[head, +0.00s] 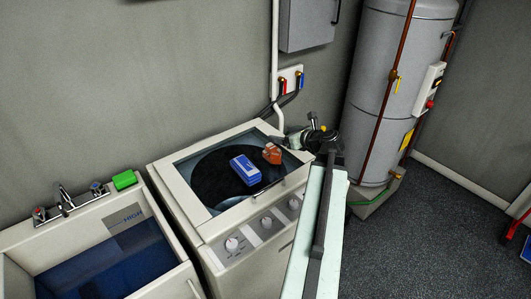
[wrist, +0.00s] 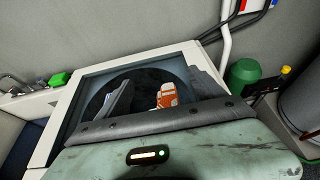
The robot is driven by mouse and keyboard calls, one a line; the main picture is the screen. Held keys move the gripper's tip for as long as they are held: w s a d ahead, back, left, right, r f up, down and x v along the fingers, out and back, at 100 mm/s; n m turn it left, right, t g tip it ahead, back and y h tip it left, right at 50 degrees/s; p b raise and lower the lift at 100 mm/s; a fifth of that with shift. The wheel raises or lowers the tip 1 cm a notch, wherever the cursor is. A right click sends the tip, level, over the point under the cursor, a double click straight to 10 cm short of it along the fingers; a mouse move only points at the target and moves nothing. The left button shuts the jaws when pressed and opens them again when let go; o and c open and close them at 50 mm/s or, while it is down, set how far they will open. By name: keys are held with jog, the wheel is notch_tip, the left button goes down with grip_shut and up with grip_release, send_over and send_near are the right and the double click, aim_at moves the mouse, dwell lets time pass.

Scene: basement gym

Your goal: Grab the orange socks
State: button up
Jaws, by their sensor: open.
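The orange socks (head: 272,153), a small folded bundle with pale marks, lie on the dark round glass in the top of the white washing machine (head: 216,242). In the wrist view the orange socks (wrist: 168,95) show upright in the picture, between my two grey fingers. My gripper (head: 294,139) is at the machine's back right corner in the head view, to the right of the socks. The gripper in the wrist view (wrist: 162,88) is open and empty. The wrist housing hides the near part of the machine top.
A blue box (head: 245,171) lies on the glass just left of the socks. A sink (head: 150,208) with a tap and a green sponge (head: 124,180) stands at left. A tall grey tank (head: 390,90) and pipes stand at right. The wall is close behind.

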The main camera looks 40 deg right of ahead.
aim_at(277, 152)
notch_tip(277, 152, down, 10)
jog(key=b, duration=0.9)
jog(key=shift+s+a+r, duration=0.15)
jog(key=shift+b+x, duration=0.4)
jog(key=shift+x, duration=0.9)
jog(key=b+x, duration=0.2)
jog(key=x, duration=0.3)
jog(key=shift+f, duration=0.25)
jog(key=shift+r, duration=0.1)
jog(key=c, duration=1.5)
jog(key=shift+o, duration=0.2)
notch_tip(277, 152, up, 10)
jog(key=p, duration=1)
jog(key=shift+r, duration=0.15)
